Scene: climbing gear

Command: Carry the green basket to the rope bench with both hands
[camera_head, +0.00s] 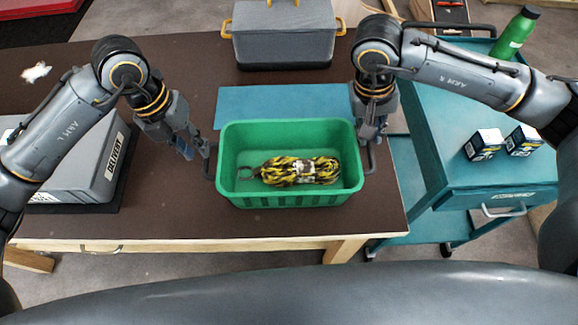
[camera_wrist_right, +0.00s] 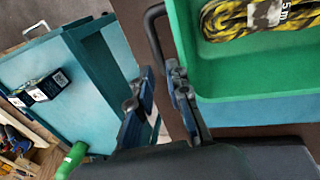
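The green basket (camera_head: 290,203) stands on the brown table, with a coiled yellow-and-black rope (camera_head: 300,171) inside. It has a dark handle at each end. My left gripper (camera_head: 196,150) is open beside the left handle (camera_head: 208,163), with nothing held. My right gripper (camera_head: 373,138) is above the right handle (camera_head: 370,159). In the right wrist view, the right gripper (camera_wrist_right: 158,88) has its fingers apart, with the handle (camera_wrist_right: 153,35) just beyond the fingertips. The basket (camera_wrist_right: 240,82) shows there too. I cannot tell which surface is the rope bench.
A blue mat (camera_head: 270,96) lies behind the basket on the brown table (camera_head: 180,215). A grey box (camera_head: 284,40) stands at the back, a delivery case (camera_head: 85,165) at left. A teal cart (camera_head: 460,190) at right bears small boxes (camera_head: 485,144) and a green bottle (camera_head: 515,34).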

